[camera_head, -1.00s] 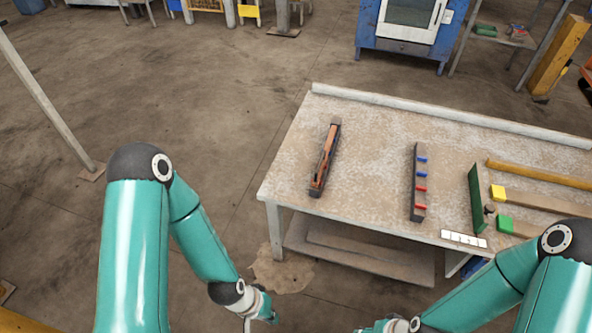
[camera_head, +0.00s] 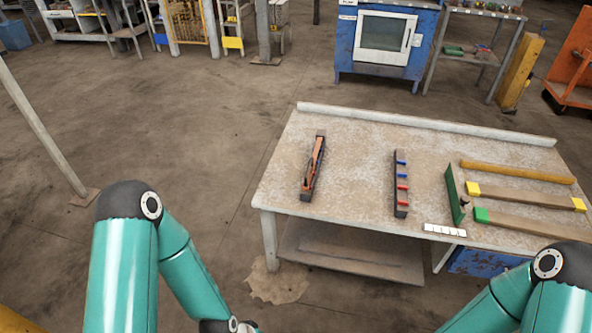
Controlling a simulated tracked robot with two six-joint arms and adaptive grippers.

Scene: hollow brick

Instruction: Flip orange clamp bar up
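The orange clamp bar (camera_head: 314,160) lies along a dark narrow base (camera_head: 307,191) on the left part of the workbench (camera_head: 355,170). The bar looks folded down along the base, though it is too small to tell its exact angle. My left arm comes in at the lower left, and its gripper is below the picture edge. My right arm comes in at the lower right, and its gripper is also out of the picture. Neither arm touches the bench or the clamp.
A dark strip with blue and red tabs (camera_head: 401,185) stands mid-bench. To its right are a green upright plate (camera_head: 454,195), a white segmented strip (camera_head: 445,230) and wooden bars with yellow and green ends (camera_head: 525,197). A raised ledge (camera_head: 425,123) runs along the back. The bench's left part around the clamp is clear.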

